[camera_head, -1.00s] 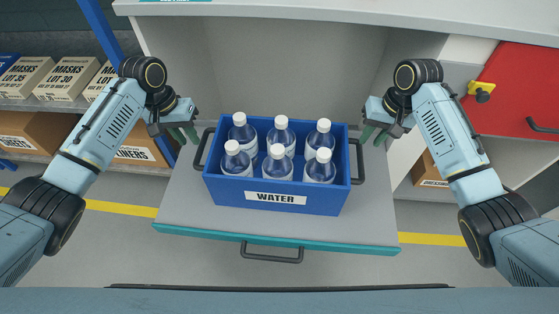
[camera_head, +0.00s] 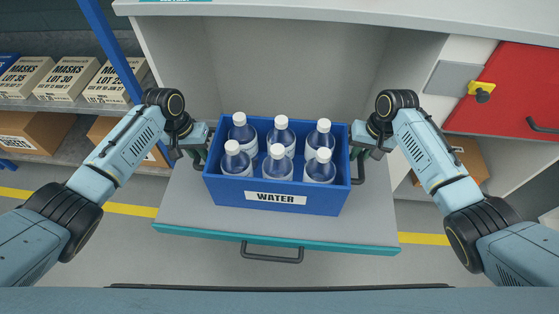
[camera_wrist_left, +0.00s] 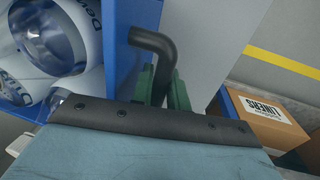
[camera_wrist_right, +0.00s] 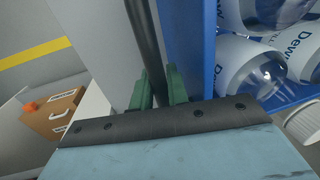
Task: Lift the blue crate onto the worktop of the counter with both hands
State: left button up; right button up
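The blue crate (camera_head: 225,196), labelled WATER, sits level on the grey surface of a pulled-out drawer and holds several white-capped water bottles (camera_head: 278,164). It has a black handle at each end. My left gripper (camera_head: 201,156) is at the left handle; in the left wrist view its green fingers (camera_wrist_left: 163,88) lie close on both sides of the black bar (camera_wrist_left: 152,42). My right gripper (camera_head: 358,154) is at the right handle; in the right wrist view its green fingers (camera_wrist_right: 160,88) close around that bar (camera_wrist_right: 144,35). The fingertips are partly hidden.
The counter's pale worktop (camera_head: 340,10) runs across the top, above and behind the crate. The drawer (camera_head: 290,228) has a teal front edge and a dark pull. Shelves with boxes (camera_head: 65,78) are at the left.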

pick_arm(q)
grip_shut()
pick_arm(e)
grip_shut()
dwell(0.8)
pick_arm(q)
jog(key=shift+w+r, duration=0.3)
jog(key=shift+w, duration=0.05)
pick_arm(e)
jog(key=shift+w+r, duration=0.3)
jog(key=shift+w, duration=0.05)
